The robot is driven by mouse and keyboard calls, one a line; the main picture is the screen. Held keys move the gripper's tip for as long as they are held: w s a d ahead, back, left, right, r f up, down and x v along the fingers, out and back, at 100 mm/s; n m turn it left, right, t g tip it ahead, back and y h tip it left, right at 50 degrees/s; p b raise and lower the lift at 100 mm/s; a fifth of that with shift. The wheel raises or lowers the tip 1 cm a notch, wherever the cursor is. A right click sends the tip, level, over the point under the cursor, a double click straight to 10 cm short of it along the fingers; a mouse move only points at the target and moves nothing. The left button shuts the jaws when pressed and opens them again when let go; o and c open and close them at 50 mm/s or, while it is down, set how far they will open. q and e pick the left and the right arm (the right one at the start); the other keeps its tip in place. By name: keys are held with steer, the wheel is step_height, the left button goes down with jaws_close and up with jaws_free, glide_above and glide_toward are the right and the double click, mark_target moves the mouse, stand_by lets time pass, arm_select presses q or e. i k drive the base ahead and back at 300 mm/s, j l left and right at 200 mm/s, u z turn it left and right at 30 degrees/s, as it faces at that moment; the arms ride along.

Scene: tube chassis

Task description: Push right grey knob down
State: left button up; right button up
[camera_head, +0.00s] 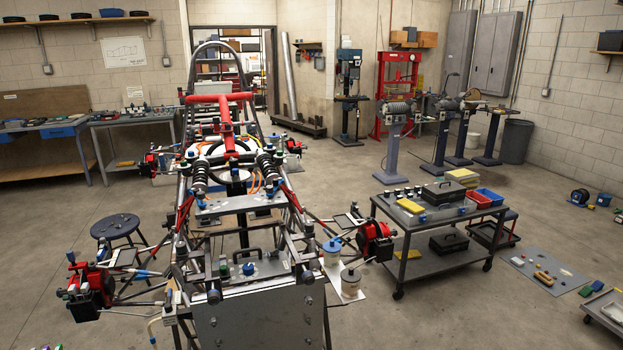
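The tube chassis (222,195) stands in the middle of the room, with its near end toward me. A flat grey metal panel (262,320) closes its near end. Above the panel, a metal shelf (265,270) carries a dark handle, a green-topped piece (224,268) and a blue piece (248,268). A small grey knob-like piece (213,296) sits at the panel's upper left corner, and a similar one (307,276) at its upper right corner. I cannot tell for sure whether the right one is the named knob or how far down it is. Neither gripper shows.
Red wheel-hub assemblies (90,290) stick out on both sides of the chassis. A grey cart (435,262) with boxes stands to the right. A round stool (115,226) is at the left. Floor between cart and back machines is clear.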

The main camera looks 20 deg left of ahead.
mark_target(201, 196)
steer(key=u, duration=1.25)
